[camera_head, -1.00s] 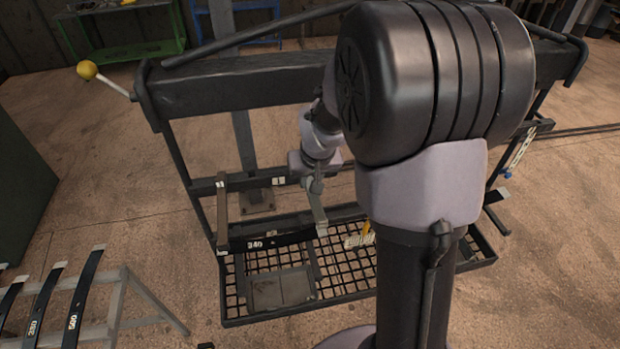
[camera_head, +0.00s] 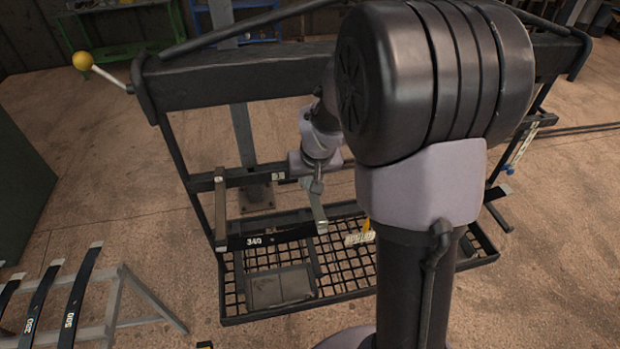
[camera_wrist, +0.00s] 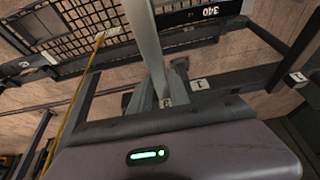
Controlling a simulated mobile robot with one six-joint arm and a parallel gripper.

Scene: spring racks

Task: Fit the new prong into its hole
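The new prong, a dark, slightly curved bar marked 340 (camera_head: 283,236), lies roughly level across the near left part of the black rack frame, above the mesh tray. Its left end is by a brown upright (camera_head: 220,208). My gripper (camera_head: 321,227) points down at the prong's right end. Its fingers look like one narrow grey bar and appear shut on that end. In the wrist view the finger (camera_wrist: 147,45) crosses in front of the prong (camera_wrist: 196,13), and the fingertips run out of the frame. The prong's hole cannot be made out.
The mesh tray (camera_head: 345,284) holds a flat grey plate. A thick black beam (camera_head: 235,83) spans above, with a yellow-ball lever (camera_head: 82,61) at its left. Several numbered dark bars (camera_head: 77,296) rest on a grey stand at lower left. A dark green cabinet (camera_head: 20,200) stands at left.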

